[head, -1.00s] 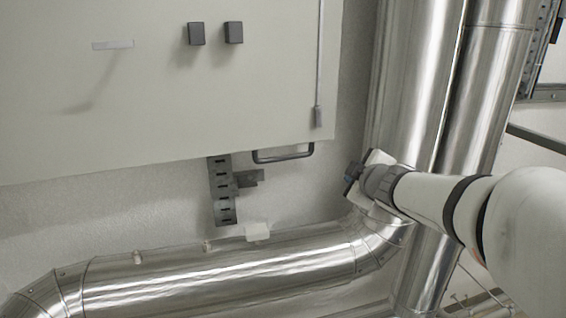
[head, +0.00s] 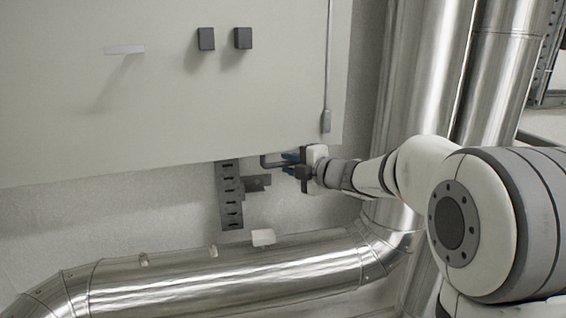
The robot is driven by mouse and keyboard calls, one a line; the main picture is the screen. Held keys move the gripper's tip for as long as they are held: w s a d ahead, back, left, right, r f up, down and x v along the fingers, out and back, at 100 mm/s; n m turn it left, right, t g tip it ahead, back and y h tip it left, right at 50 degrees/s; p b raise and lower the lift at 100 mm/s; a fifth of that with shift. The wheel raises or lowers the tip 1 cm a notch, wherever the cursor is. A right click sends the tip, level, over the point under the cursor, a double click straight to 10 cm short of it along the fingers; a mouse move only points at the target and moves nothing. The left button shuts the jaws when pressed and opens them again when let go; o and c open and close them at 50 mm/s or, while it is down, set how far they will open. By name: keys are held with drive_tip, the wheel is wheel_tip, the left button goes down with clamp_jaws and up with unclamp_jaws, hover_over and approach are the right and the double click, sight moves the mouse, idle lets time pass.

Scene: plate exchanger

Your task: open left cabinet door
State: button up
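The pale cabinet (head: 160,100) fills the upper left of the head view; its front is flat and looks closed. Two small black blocks (head: 224,39) and a pale label strip (head: 125,50) sit on it. A dark bar handle (head: 270,162) shows just under its lower edge. My gripper (head: 289,163) is at the right end of this handle, pointing left. Contact cannot be told. The gripper's body hides the handle's right end.
A thin vertical rod (head: 327,70) runs near the cabinet's right edge. Large shiny pipes (head: 425,80) stand at the right, and another pipe (head: 220,275) runs along the bottom. A slotted grey bracket (head: 230,195) is on the wall below the cabinet.

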drive_tip(key=shift+w+a, duration=0.2)
drive_tip(key=shift+f, duration=0.1)
clamp_jaws()
